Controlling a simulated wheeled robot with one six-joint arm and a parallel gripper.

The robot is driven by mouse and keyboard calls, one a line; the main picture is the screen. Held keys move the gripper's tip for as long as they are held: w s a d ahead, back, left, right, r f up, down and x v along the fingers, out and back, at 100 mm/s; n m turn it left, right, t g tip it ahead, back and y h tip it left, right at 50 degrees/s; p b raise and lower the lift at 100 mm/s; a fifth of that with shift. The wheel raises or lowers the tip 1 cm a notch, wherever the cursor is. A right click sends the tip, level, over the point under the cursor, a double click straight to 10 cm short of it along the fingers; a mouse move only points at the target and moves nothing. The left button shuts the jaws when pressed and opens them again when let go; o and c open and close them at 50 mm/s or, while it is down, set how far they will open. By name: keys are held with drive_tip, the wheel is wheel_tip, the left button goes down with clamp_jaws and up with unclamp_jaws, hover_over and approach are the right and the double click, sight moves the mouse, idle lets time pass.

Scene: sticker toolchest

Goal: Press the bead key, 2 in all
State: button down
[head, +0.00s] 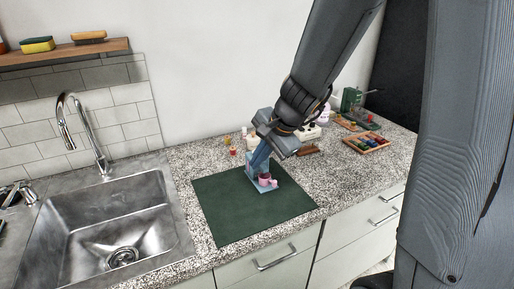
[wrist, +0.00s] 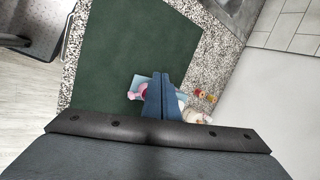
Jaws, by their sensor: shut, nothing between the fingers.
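A small device with a light blue base (head: 264,188) and pink parts (head: 267,182) stands on the dark green mat (head: 230,208). I take it to be the one with the bead key, but I cannot make out the key itself. My gripper (head: 258,170) points down over the device, fingers together and empty. In the wrist view my gripper (wrist: 160,76) covers much of the device, with pink parts (wrist: 133,95) showing to the left of the fingers. I cannot tell whether the fingertips touch it.
A sink (head: 110,225) with a tap lies to the left. Small figures (head: 230,146) stand behind the mat. A tray of coloured pieces (head: 367,142) and a green machine (head: 351,99) are at the right. The mat's front is clear.

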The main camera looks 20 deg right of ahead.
drive_tip(key=w+d+r+m+t+p, duration=0.2)
drive_tip(key=w+r+m, duration=0.5)
drive_tip(key=w, duration=0.5)
drive_tip(key=d+m+t, duration=0.1)
drive_tip(key=d+m, duration=0.1)
drive_tip(key=shift+r+m+t, duration=0.2)
drive_tip(key=shift+m+t, duration=0.2)
wheel_tip(320, 180, down, 7)
drive_tip(key=b, duration=0.5)
drive_tip(key=shift+r+b, duration=0.1)
drive_tip(key=shift+b, duration=0.25)
wheel_tip(320, 180, down, 2)
drive_tip(key=shift+f+b, duration=0.1)
drive_tip(key=shift+b, duration=1.15)
drive_tip(key=shift+f+b, duration=0.85)
drive_tip(key=shift+b, duration=0.35)
idle(0.4)
drive_tip(key=shift+r, duration=0.15)
drive_tip(key=shift+r+p, duration=0.75)
drive_tip(key=shift+r, duration=0.1)
